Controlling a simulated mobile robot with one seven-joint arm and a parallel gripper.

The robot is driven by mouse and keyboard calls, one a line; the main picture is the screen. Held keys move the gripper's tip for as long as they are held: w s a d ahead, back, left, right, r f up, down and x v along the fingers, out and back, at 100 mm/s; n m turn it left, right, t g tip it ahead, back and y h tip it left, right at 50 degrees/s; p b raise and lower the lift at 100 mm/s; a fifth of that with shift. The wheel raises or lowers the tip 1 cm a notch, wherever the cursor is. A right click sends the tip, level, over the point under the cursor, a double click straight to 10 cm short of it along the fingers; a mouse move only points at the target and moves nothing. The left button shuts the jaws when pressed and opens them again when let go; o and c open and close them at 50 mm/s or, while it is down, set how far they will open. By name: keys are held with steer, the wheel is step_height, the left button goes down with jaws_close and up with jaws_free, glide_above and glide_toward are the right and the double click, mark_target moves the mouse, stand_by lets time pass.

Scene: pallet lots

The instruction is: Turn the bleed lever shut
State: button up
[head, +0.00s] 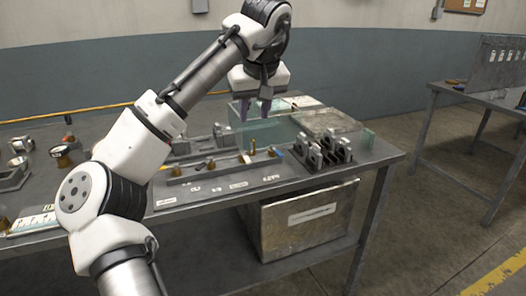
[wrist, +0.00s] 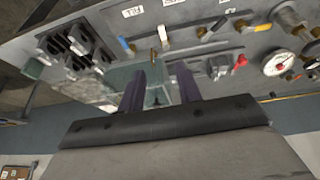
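A grey valve manifold (head: 220,170) lies along the front of the bench, with several small levers and brass fittings. It also shows in the wrist view (wrist: 190,45). There, a blue-handled lever (wrist: 125,46) stands by a label reading FILL (wrist: 132,11). A cream lever (wrist: 163,36) is beside it, and a dark-handled lever (wrist: 213,28) is farther right. The other labels are too small or cut off to read, so I cannot tell which lever is the bleed lever. My gripper (head: 254,111) hangs above and behind the manifold, apart from it. Its purple fingers are spread and empty (wrist: 160,72).
A dark rack of metal blocks (head: 325,152) stands at the manifold's right end. Behind are a greenish clear box (head: 270,132) and a metal-topped box (head: 328,122). In the wrist view, a gauge (wrist: 278,64) and a red handle (wrist: 240,61) stand at right.

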glide_toward(247, 157)
steer(key=x, duration=0.7)
steer(key=shift+a+f, duration=0.1)
steer(key=shift+f, duration=0.05)
jaws_close()
